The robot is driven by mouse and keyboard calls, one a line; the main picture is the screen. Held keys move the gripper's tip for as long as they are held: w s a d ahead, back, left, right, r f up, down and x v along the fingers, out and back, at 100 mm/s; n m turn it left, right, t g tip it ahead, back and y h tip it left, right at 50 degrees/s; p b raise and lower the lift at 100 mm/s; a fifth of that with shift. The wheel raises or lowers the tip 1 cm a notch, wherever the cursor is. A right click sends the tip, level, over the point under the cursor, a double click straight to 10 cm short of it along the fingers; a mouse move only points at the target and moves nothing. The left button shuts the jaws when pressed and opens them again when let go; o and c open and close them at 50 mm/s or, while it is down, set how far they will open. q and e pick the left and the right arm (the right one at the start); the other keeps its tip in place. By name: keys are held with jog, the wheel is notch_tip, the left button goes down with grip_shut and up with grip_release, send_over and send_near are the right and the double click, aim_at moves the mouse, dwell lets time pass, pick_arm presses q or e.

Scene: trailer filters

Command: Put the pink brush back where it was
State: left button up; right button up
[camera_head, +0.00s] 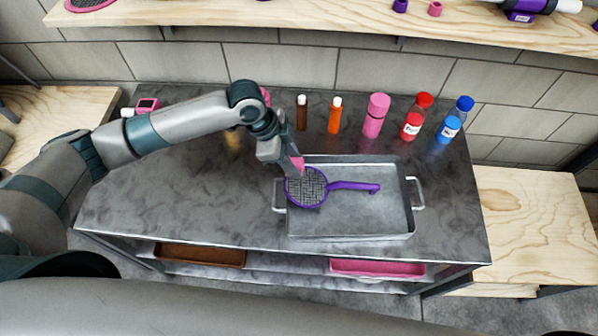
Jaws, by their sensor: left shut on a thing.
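My left gripper (284,163) is over the left side of the metal tray (395,215), shut on a small pink thing that looks like the pink brush (297,163). Only a small part of the brush shows; the fingers hide the rest. Its lower end is just above or at the upper left rim of a purple-rimmed round strainer (305,187); I cannot tell if they touch. The strainer lies in the tray with its purple handle pointing right. My right gripper is not in view.
A pink device (147,105) lies at the back left. The counter's front left (190,205) is clear. A wooden shelf (300,30) runs above.

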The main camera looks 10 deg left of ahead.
pick_arm(q)
jog(key=shift+w+a+n+b, duration=0.3)
jog(key=shift+n+b, duration=0.2)
jog(key=shift+b, duration=0.2)
jog(key=w+a+r+n+t+y+b, duration=0.3)
jog(key=a+r+n+b, duration=0.4)
jog(key=a+n+b, duration=0.3)
jog(key=n+t+y+b, duration=0.1)
jog(key=n+b, duration=0.3)
jog(key=n, duration=0.1)
jog(key=shift+w+a+n+y, duration=0.2)
jog(key=shift+a+n+y, duration=0.1)
jog(key=shift+n, duration=0.1)
jog(key=shift+d, duration=0.1)
